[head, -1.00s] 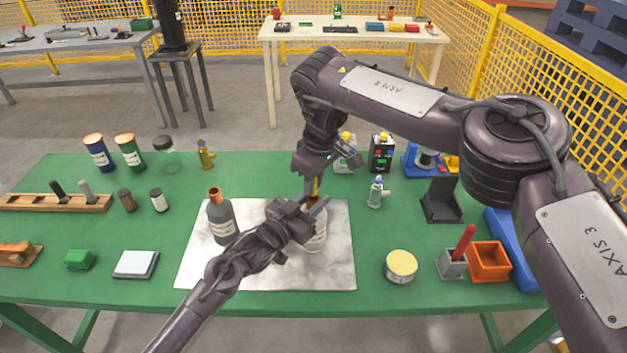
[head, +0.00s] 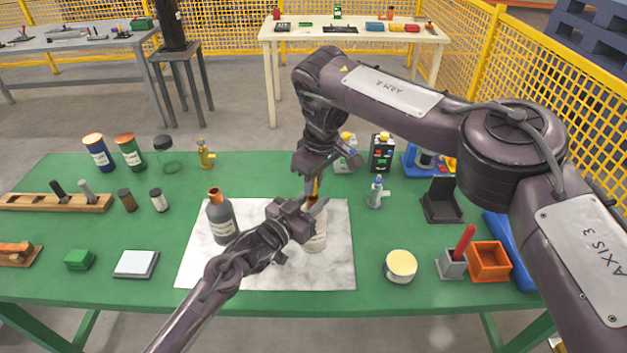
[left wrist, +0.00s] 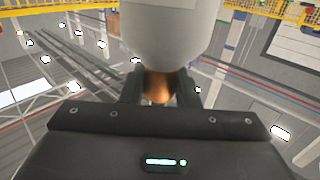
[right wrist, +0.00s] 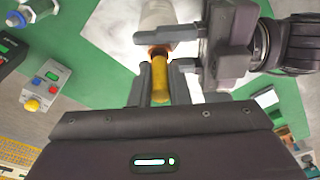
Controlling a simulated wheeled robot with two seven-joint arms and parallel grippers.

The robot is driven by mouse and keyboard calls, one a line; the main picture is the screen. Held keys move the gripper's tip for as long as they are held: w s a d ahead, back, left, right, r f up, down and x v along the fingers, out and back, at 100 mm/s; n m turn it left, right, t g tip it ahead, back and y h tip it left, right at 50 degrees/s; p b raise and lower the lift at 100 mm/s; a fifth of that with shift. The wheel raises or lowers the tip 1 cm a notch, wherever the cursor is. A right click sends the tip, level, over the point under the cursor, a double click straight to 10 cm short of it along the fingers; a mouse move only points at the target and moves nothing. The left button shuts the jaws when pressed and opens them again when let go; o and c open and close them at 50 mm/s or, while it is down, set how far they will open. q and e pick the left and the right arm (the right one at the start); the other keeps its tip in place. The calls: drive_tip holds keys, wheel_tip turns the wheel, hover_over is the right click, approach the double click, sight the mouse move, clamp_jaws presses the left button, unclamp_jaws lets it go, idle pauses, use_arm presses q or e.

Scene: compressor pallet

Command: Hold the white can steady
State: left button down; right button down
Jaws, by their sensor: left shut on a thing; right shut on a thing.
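The white can (head: 316,240) stands on the marble-patterned sheet (head: 200,273), partly hidden by my left gripper (head: 310,212). My left gripper is shut on its copper-coloured neck. The left wrist view shows the white body (left wrist: 170,30) and the neck (left wrist: 159,86) between the fingers. My right gripper (head: 313,184) is above the can, shut on a slim yellow piece (right wrist: 160,80). In the right wrist view, the far end of the yellow piece meets the orange-brown rim of the can (right wrist: 157,22). I cannot tell how deep it goes in.
A grey bottle (head: 222,222) with a copper-coloured top stands on the sheet to the left. A cream-lidded tin (head: 400,266), an orange bin (head: 489,262) and a small valve-like fitting (head: 376,192) stand to the right. The green table's front middle is clear.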

drive_tip(key=shift+f, duration=0.95)
drive_tip(key=c, duration=1.3)
unclamp_jaws()
wheel_tip(320, 180, up, 12)
drive_tip(key=s+d, duration=0.1)
drive_tip(key=shift+d, duration=0.15)
use_arm(q)
drive_tip(key=c, duration=1)
unclamp_jaws()
drive_tip(key=shift+c, duration=0.2)
use_arm(e)
drive_tip(key=shift+f, duration=0.1)
